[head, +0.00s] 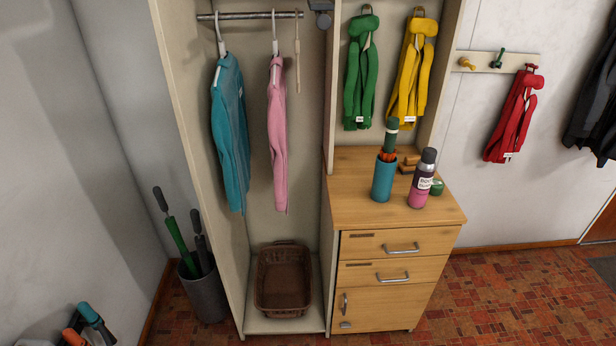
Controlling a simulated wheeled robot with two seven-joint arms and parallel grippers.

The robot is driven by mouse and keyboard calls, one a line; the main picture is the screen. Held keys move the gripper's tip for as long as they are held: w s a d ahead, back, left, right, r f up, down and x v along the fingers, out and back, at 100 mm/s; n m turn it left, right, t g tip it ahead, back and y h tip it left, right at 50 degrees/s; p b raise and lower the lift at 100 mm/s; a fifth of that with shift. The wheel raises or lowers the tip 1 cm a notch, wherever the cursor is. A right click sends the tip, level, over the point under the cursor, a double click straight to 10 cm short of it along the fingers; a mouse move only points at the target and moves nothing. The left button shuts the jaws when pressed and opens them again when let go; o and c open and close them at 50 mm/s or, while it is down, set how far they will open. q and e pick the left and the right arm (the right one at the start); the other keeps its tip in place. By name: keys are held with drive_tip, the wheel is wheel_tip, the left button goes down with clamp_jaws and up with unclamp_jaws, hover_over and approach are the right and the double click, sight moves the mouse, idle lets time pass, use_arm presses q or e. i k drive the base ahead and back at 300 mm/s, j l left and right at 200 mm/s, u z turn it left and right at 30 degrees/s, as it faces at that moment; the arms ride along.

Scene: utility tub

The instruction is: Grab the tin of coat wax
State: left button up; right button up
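A small round green tin (437,187), likely the coat wax, sits on the wooden cabinet top (355,205). Any writing on the tin is too small to read. Neither of my grippers shows in the head view.
A teal cup (383,178) with a green-handled item stands left of the bottle, with small brown blocks (409,164) behind. Clothes hang above. A brown basket (283,280) sits in the left bay. The cabinet top's front is clear.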

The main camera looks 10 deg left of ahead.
sight(436, 189)
drive_tip(key=l+u, duration=0.4)
drive_tip(key=l, duration=2.1)
drive_tip(key=z, duration=1.7)
